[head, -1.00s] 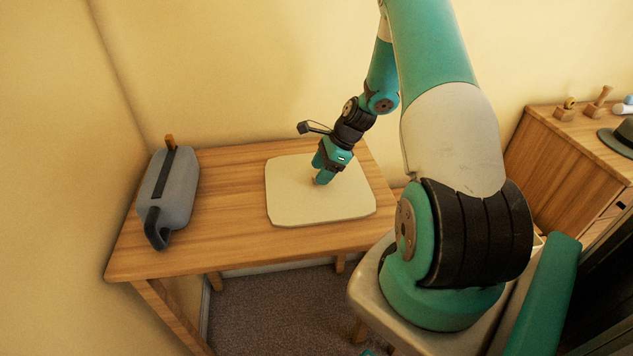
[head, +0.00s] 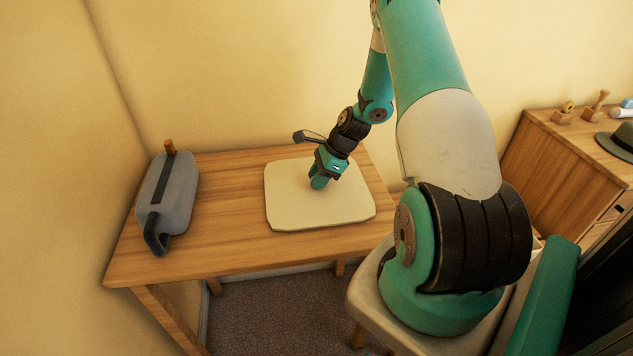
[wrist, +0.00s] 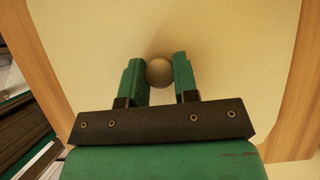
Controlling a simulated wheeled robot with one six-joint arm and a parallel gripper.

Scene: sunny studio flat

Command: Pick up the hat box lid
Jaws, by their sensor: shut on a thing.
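The hat box lid (head: 290,208) is a flat, cream, rounded-corner slab at the wooden table in the head view. It fills most of the wrist view (wrist: 235,60). A small round knob (wrist: 159,71) stands at its middle, between my fingers. My gripper (head: 319,183) comes down from above and is shut on the knob; the wrist view shows a finger on each side of it (wrist: 160,76). In the head view the fingers hide the knob. I cannot tell whether the lid is clear of the tabletop.
Walls rise behind and to the left. A wooden cabinet (head: 550,155) with a dark hat (head: 622,138) is at the right. The table's front left is clear.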

